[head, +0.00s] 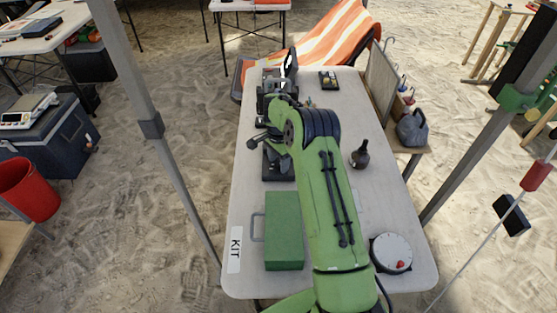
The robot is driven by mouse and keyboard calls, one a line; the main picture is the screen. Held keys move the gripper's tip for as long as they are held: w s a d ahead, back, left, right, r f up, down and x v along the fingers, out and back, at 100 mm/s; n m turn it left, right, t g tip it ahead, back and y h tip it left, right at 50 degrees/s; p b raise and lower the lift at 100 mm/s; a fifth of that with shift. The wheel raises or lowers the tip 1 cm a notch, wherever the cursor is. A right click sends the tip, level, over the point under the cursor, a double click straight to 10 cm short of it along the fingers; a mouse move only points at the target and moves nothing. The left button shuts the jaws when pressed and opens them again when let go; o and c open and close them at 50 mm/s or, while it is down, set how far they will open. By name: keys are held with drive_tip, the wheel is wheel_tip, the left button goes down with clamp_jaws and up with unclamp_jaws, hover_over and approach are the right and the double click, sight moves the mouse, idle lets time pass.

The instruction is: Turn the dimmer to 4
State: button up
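I cannot pick out the dimmer or any number scale for certain. My green arm reaches from the bottom of the head view over the middle of the table and bends at a dark joint. Dark parts show beyond and left of this joint, but I cannot separate my gripper from the equipment there. Its fingers and anything between them cannot be made out.
The long white table (245,200) holds a green case (284,230), a dark bottle (360,154) and a round white-faced reel (391,253) with a red knob. Grey poles (150,128) stand on both sides. The table's right middle is mostly clear.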

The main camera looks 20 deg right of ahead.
sight(279, 164)
wheel_tip(279, 164, up, 16)
drive_tip(key=p, duration=0.3)
drive_tip(key=shift+f+p, duration=0.15)
drive_tip(key=shift+p, duration=0.15)
